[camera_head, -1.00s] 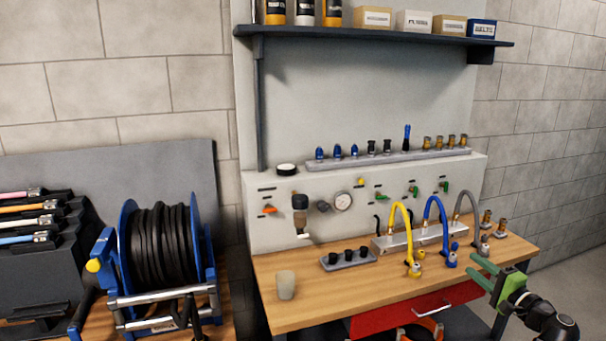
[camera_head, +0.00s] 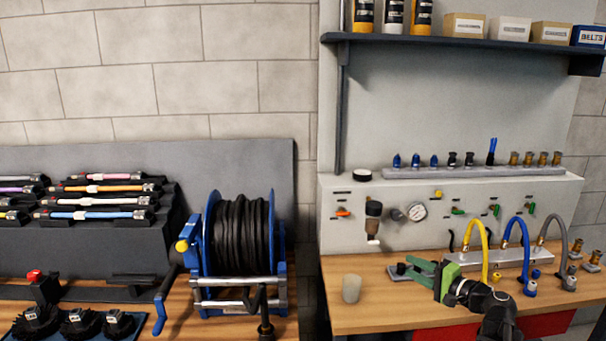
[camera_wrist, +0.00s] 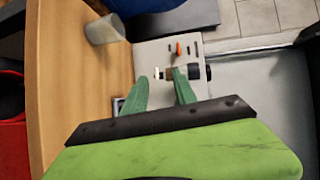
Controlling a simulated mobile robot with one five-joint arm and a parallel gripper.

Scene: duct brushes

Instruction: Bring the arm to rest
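My gripper (camera_head: 416,271) has green fingers and a bright green body. In the head view it is over the right workbench (camera_head: 375,318), its fingers pointing left, in front of the small dark tray of black fittings (camera_head: 400,269), which it partly hides. In the wrist view the two fingers (camera_wrist: 160,82) stand apart with nothing held between them. My black arm reaches in from the bottom of the head view.
A pale cup (camera_head: 351,288) stands left of my gripper. Yellow (camera_head: 484,250), blue (camera_head: 524,245) and grey hoses arch up on the right. A gauge panel (camera_head: 345,235) rises behind. A hose reel (camera_head: 240,235) and brush rack (camera_head: 90,235) stand left.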

